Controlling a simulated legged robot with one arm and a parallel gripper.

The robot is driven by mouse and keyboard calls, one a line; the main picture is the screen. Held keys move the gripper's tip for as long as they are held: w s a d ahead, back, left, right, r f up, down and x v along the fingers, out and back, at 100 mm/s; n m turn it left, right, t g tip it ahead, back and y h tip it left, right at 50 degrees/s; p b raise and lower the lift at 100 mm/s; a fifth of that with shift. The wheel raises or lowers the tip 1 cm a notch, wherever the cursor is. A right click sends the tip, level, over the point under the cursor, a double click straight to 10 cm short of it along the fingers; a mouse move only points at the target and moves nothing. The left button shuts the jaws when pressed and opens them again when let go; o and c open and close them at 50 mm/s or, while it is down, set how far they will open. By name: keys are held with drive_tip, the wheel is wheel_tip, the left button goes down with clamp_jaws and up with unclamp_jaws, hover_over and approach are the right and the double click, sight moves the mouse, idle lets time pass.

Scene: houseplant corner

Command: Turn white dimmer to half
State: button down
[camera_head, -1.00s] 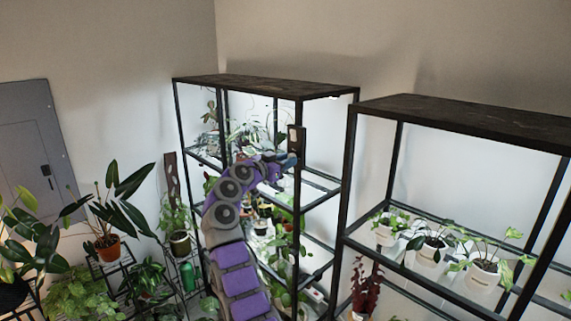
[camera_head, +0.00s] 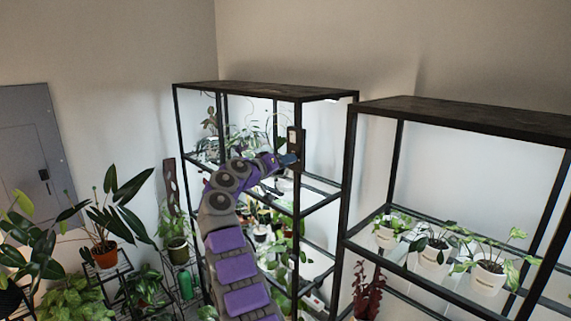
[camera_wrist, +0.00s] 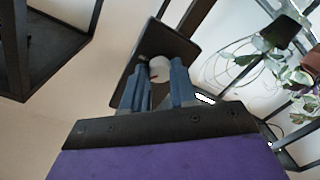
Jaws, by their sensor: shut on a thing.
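The white dimmer (camera_wrist: 160,69) is a round knob with a small red mark, on a dark plate (camera_wrist: 172,48) in the wrist view. In the head view the dark plate (camera_head: 299,136) is fixed to the front post of the left shelf unit. My gripper (camera_wrist: 157,86) has its two blue fingers on either side of the knob and is shut on it. The fingers hide part of the knob's sides. In the head view my gripper (camera_head: 290,159) is at the lower part of the plate, and the knob's turn angle cannot be read there.
The left shelf unit (camera_head: 260,91) holds several lit plants behind my arm. A right shelf unit (camera_head: 470,115) with white-potted plants (camera_head: 488,277) stands close by. Potted plants crowd the floor stands at left, near a grey wall panel (camera_head: 30,150).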

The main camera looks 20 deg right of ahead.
drive_tip(key=shift+w+a+r+n+g+p, duration=0.1)
drive_tip(key=shift+n+g+p, duration=0.05)
drive_tip(key=shift+n+p, duration=1.35)
drive_tip(key=shift+w+a+n+g+p, duration=0.15)
drive_tip(key=shift+n+p, duration=0.7)
drive_tip(key=shift+n, duration=1.15)
drive_tip(key=shift+s+d, duration=0.15)
drive_tip(key=c, duration=0.9)
unclamp_jaws()
drive_tip(key=shift+w, duration=0.2)
drive_tip(key=b+v, duration=0.2)
drive_tip(key=v, duration=1.5)
drive_tip(key=shift+s+a+b, duration=0.15)
drive_tip(key=shift+a+b, duration=0.2)
drive_tip(key=shift+b, duration=0.05)
